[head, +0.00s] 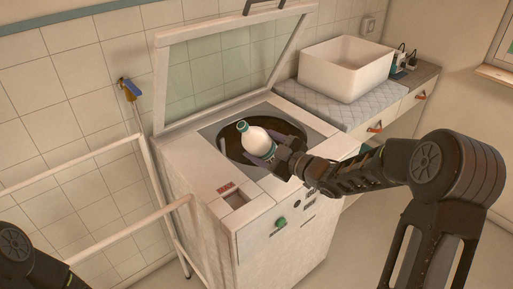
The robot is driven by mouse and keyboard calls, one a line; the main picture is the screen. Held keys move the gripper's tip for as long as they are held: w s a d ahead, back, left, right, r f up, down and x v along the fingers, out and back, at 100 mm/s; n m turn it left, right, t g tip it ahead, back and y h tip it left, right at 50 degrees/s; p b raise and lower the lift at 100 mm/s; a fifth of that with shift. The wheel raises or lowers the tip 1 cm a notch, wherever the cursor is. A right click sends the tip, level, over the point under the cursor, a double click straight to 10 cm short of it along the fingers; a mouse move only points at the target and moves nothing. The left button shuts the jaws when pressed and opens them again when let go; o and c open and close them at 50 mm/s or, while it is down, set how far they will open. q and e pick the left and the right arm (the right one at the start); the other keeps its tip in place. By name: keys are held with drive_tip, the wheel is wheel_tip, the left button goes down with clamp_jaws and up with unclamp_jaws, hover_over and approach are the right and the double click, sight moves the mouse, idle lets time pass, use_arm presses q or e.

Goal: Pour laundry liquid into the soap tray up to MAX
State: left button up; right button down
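A white bottle (257,138) with a teal ring at its mouth is over the dark round opening of a white top-loading machine (285,235). The bottle is tilted, its mouth toward the upper left. My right gripper (268,156) is shut around the lower part of the bottle, hiding some of it. A small rectangular recess (236,198), which looks like the soap tray, lies in the machine's front left top, apart from the bottle. Any liquid or MAX mark in it is too small to tell. My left gripper is out of view; only part of that arm shows at lower left.
The machine's glass lid (225,70) stands open behind the opening. A white rail (75,180) runs along the left side. A white bin (345,68) sits on a quilted mat (325,102) on the counter at right. A green knob (281,222) is on the machine's front.

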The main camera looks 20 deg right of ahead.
drive_tip(key=d+f+n+b, duration=0.1)
drive_tip(key=n+b, duration=0.1)
drive_tip(key=d+f+n+h+b, duration=0.1)
drive_tip(key=n, duration=0.1)
drive_tip(key=w+f+n+b, duration=0.1)
drive_tip(key=n+b, duration=0.1)
drive_tip(key=shift+d+f+h+b, duration=0.3)
drive_tip(key=shift+d+f+b, duration=0.05)
drive_tip(key=shift+d, duration=0.05)
drive_tip(key=shift+r+p, duration=0.3)
drive_tip(key=shift+p, duration=0.1)
drive_tip(key=shift+d+f+n+h+b, duration=0.25)
drive_tip(key=shift+f+n+b, duration=0.25)
drive_tip(key=shift+b, duration=1.35)
drive_tip(key=shift+f, duration=0.1)
drive_tip(key=shift+f+n+h+b, duration=0.25)
drive_tip(key=shift+f+n+b, duration=0.4)
drive_tip(key=shift+b, duration=1.1)
drive_tip(key=shift+d+r, duration=0.1)
drive_tip(key=shift+r, duration=0.05)
